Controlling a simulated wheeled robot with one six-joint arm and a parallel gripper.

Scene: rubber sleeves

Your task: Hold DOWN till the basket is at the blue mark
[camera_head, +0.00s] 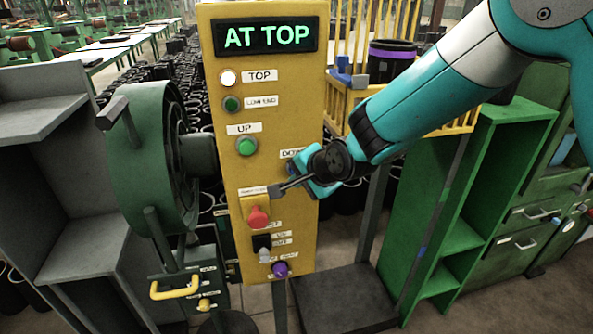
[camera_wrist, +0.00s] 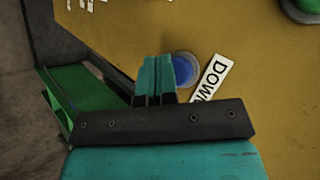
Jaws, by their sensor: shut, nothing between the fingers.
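A yellow control panel (camera_head: 283,222) shows AT TOP in green on its display (camera_head: 265,36). The blue button (camera_wrist: 184,67) beside the DOWN label (camera_wrist: 212,78) shows in the wrist view. In the head view my gripper hides this button and part of its label. My gripper (camera_head: 303,168) is shut and empty at the panel face. In the wrist view its fingertips (camera_wrist: 156,62) overlap the button's left edge; I cannot tell whether they touch it. The yellow basket (camera_head: 452,124) is behind the panel to the right, holding dark sleeves.
The panel also carries a green UP button (camera_head: 246,146), a red button (camera_head: 257,217) and a purple knob (camera_head: 281,269). A green wheel (camera_head: 150,160) stands left of it. Green shelving (camera_head: 468,190) stands to the right, under my arm.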

